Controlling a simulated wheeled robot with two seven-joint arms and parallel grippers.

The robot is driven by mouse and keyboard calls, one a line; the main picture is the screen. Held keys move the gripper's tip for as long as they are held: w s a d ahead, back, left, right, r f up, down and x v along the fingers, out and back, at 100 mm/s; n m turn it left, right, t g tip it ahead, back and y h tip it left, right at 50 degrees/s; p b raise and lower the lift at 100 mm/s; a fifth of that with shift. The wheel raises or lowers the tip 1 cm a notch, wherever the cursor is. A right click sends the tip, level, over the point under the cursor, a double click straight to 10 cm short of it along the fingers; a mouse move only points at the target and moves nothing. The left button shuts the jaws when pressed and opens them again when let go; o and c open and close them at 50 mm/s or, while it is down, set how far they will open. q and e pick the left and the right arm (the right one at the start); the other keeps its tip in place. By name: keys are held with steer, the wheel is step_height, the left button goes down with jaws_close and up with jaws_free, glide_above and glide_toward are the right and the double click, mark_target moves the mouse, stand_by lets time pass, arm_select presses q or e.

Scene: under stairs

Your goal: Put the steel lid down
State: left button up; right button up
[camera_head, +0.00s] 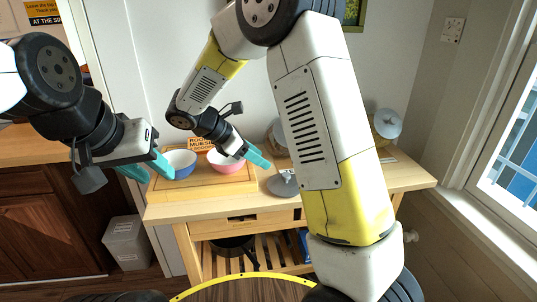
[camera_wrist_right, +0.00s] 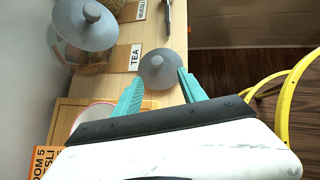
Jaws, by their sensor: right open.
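A grey steel lid (camera_head: 284,186) with a round knob lies on the wooden table top, right of the bowls. It also shows in the right wrist view (camera_wrist_right: 158,72), flat on the table between and just beyond the fingertips. My right gripper (camera_head: 258,157) is open, its teal fingers spread and empty, close to the lid; I cannot tell whether they touch it. In the wrist view the fingers (camera_wrist_right: 160,84) stand to either side of the lid's near part. My left gripper (camera_head: 148,170) has its teal fingers apart, beside the blue bowl (camera_head: 181,160).
A pink bowl (camera_head: 228,166) and the blue bowl stand on a wooden tray (camera_head: 203,189). A lidded glass jar (camera_wrist_right: 84,55) stands behind the lid, near a TEA label (camera_wrist_right: 136,57). Another lidded jar (camera_head: 386,124) is at the right. The table's front edge is clear.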

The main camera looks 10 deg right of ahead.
steer(key=s+d+r+m+t+y, duration=0.1)
steer(key=s+d+r+m+y, duration=0.1)
steer(key=s+m, duration=0.4)
steer(key=s+d+r+m+t+y, duration=0.1)
steer(key=s+d+r+m+y, duration=0.1)
steer(key=s+r+m+y, duration=0.3)
steer(key=s+d+r+m+t+y, duration=0.1)
steer(key=s+d+r+m+y, duration=0.2)
steer(key=s+m, duration=0.6)
steer(key=shift+s+r+t+y, duration=0.4)
steer(key=shift+s+r, duration=0.25)
steer(key=shift+r, duration=0.3)
